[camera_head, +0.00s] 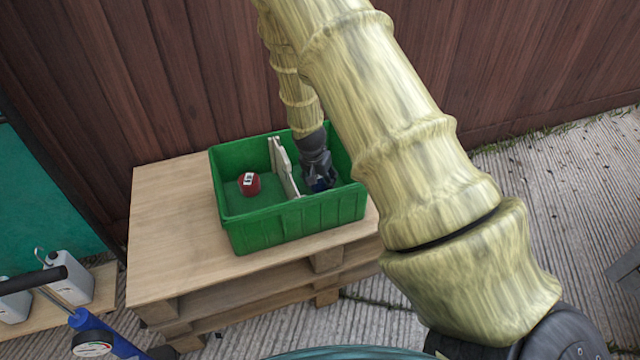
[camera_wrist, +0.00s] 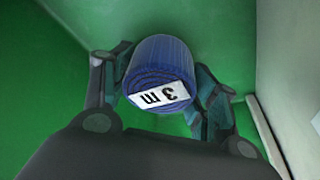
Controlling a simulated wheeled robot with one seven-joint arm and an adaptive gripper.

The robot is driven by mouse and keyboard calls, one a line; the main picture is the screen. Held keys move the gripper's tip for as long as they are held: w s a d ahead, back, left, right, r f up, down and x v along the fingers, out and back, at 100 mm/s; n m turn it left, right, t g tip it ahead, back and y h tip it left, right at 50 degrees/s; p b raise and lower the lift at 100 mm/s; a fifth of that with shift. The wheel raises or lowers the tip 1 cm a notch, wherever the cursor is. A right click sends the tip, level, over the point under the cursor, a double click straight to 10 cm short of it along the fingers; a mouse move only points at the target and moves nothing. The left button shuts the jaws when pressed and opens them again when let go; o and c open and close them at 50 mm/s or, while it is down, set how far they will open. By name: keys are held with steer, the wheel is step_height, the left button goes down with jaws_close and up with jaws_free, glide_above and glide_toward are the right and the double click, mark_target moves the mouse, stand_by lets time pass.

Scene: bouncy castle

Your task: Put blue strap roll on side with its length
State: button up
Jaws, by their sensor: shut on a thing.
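A blue strap roll (camera_wrist: 158,68) with a white label reading "3 m" sits between the fingers of my gripper (camera_wrist: 158,95) in the wrist view. My gripper is shut on it. In the head view my gripper (camera_head: 318,178) reaches down into the right compartment of the green crate (camera_head: 295,224). The blue roll (camera_head: 320,186) shows only as a small dark blue patch there. A red strap roll (camera_head: 249,184) with a white label sits in the left compartment. I cannot tell whether the blue roll touches the crate floor.
A pale divider (camera_head: 283,168) splits the crate close to my gripper's left. The crate stands on a wooden pallet stack (camera_head: 170,230) with bare top to its left. A wooden fence (camera_head: 130,80) rises behind. White canisters (camera_head: 68,275) and a blue pump (camera_head: 105,335) are at lower left.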

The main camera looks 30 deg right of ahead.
steer(key=shift+f, duration=0.75)
steer(key=shift+r, duration=0.1)
steer(key=o, duration=1.1)
steer(key=p+v, duration=0.2)
steer(key=v, duration=1)
steer(key=shift+p, duration=0.4)
